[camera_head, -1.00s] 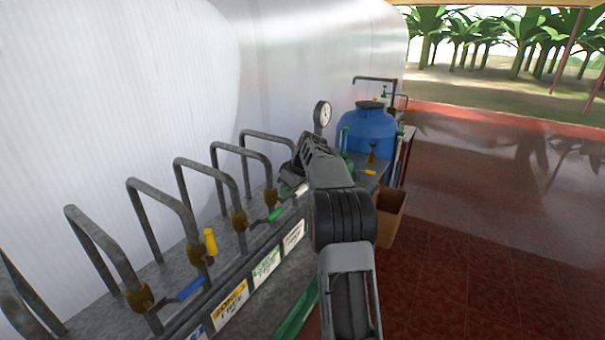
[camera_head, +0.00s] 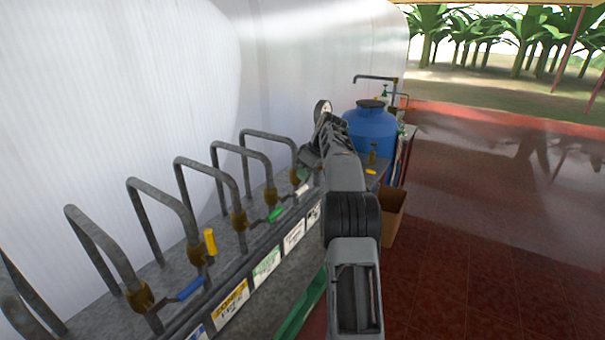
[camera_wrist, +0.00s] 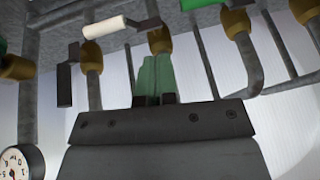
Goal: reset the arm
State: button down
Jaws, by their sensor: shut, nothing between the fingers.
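My gripper (camera_wrist: 156,78) is in the middle of the wrist view. Its two greenish fingers are together with nothing between them. It faces a row of bent grey pipes (camera_wrist: 135,70) with brass valves (camera_wrist: 159,40), one of which is right beyond the fingertips. I cannot tell whether the fingers touch anything. In the head view my arm reaches forward from the bottom, right of the pipe row, and its far end is near the gauge.
Valve handles are white (camera_wrist: 105,27), green (camera_head: 275,215), yellow (camera_head: 210,242) and blue (camera_head: 190,290). A gauge (camera_head: 322,108) and a blue tank (camera_head: 370,130) stand beyond my arm. A cardboard box (camera_head: 393,215) is on the right. The red tiled floor (camera_head: 460,250) is open.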

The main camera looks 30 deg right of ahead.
dwell(0.3)
notch_tip(320, 180, down, 6)
jog(key=s+m+g+h, duration=0.1)
jog(key=s+m, duration=0.2)
jog(key=m, duration=0.3)
jog(key=s+a+t+h, duration=0.1)
jog(key=s+a+h, duration=0.1)
jog(key=s+a, duration=2.3)
jog(key=shift+s+r+n+t, duration=0.4)
jog(key=shift+s+r, duration=0.05)
jog(key=shift+s, duration=0.4)
